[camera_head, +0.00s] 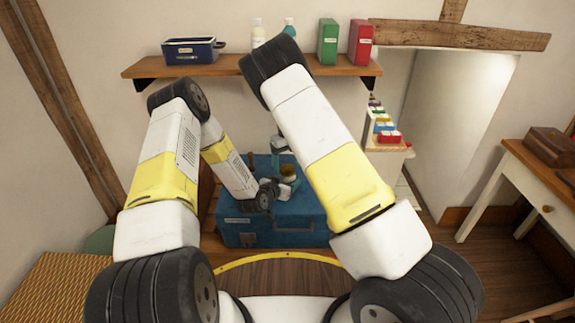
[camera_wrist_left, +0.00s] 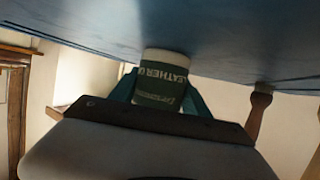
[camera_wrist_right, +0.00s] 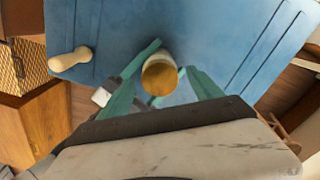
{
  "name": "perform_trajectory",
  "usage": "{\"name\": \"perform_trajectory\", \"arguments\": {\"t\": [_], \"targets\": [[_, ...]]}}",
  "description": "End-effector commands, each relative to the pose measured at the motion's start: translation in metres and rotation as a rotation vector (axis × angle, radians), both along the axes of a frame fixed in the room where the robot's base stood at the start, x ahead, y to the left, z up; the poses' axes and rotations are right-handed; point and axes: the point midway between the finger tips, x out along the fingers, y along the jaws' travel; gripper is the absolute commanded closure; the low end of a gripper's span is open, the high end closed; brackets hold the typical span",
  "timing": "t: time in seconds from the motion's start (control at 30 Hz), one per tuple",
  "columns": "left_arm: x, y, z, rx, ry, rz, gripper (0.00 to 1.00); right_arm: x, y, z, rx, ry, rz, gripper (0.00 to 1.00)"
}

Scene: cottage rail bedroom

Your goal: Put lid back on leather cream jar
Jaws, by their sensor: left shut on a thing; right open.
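The leather cream jar (camera_wrist_left: 163,85), pale with a green label, is held between the teal fingers of my left gripper (camera_wrist_left: 160,95), at the blue trunk's top. In the right wrist view the jar (camera_wrist_right: 160,78) shows from above as a pale ring around a tan-orange disc; I cannot tell whether that is cream or a lid. In the head view its yellowish top (camera_head: 288,169) is small. My right gripper (camera_wrist_right: 162,82) is open above the jar, its fingers on either side in the picture; contact is unclear. I cannot identify a separate lid.
The blue trunk (camera_head: 270,215) is the work surface. A wooden-handled thing (camera_wrist_right: 70,60) stands on it, beside the jar. A desk (camera_head: 540,180) stands at right.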

Motion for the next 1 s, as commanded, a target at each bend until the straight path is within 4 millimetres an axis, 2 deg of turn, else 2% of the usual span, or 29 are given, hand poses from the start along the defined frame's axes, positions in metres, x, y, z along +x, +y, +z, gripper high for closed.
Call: {"name": "perform_trajectory", "arguments": {"t": [0.17,0.4,0.6,0.8,1.0], "targets": [[0.000,0.000,0.000,0.000,0.000,0.001,1.00,0.001,0.000,0.021,0.001,-0.004,0.001,0.25],[0.000,0.000,0.000,0.000,0.000,0.001,1.00,0.001,0.001,0.073,0.002,-0.003,0.000,0.25],[0.000,0.000,0.000,0.000,-0.001,0.001,1.00,0.001,0.001,0.106,0.002,-0.003,0.000,0.25],[0.000,0.000,0.000,0.000,-0.001,0.001,1.00,0.000,0.000,0.119,0.000,0.000,0.000,0.25],[0.001,0.000,0.000,0.000,-0.001,0.001,1.00,0.000,0.000,0.119,0.000,0.000,0.000,0.25]]}}
